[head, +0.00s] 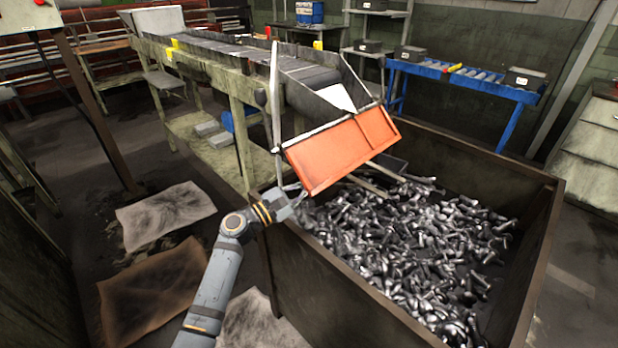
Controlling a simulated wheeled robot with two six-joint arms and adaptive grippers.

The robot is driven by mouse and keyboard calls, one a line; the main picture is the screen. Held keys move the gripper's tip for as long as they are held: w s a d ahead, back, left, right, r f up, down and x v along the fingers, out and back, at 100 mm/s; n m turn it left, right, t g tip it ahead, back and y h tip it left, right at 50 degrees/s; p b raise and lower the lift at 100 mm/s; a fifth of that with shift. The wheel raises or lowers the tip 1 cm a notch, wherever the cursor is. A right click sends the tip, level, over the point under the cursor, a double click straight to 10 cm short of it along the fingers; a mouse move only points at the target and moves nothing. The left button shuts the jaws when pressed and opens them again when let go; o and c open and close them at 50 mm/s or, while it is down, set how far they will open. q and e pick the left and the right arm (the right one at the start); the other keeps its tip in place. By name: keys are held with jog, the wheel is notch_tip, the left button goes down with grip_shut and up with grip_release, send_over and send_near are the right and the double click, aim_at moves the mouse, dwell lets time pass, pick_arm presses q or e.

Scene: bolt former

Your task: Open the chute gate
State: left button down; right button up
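The chute gate (342,151) is an orange panel in a pale metal frame, tilted across the lower end of the chute (310,82). It hangs above a bin of bolts. My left gripper (294,196) is just below the gate's lower left corner, above the bin's near left rim. Its fingers are small and partly lost against the bolts, so I cannot tell whether they are open or touch the gate. My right gripper is out of view.
The deep dark bin (548,235) holds many loose metal bolts (420,240). A conveyor (225,50) on a worn frame leads down to the chute. A blue roller table (465,78) stands behind. Stained sheets (165,215) lie on the floor at left.

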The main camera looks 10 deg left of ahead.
aim_at(317, 182)
pick_arm(q)
jog(key=shift+s+d+r+n+p, duration=0.25)
jog(key=shift+d+r+n+p, duration=0.1)
jog(key=shift+r+n+p, duration=0.3)
jog(key=shift+s+d+r+n+t+p, duration=0.3)
jog(key=shift+d+r+n+t+p, duration=0.1)
jog(key=shift+r+n+p, duration=0.35)
jog(key=n+p, duration=0.1)
jog(key=d+r+n+t+p, duration=0.1)
jog(key=p, duration=0.1)
jog(key=shift+s+n+y, duration=0.3)
jog(key=shift+s+y, duration=0.05)
jog(key=shift+y, duration=0.05)
jog(key=shift+r, duration=0.1)
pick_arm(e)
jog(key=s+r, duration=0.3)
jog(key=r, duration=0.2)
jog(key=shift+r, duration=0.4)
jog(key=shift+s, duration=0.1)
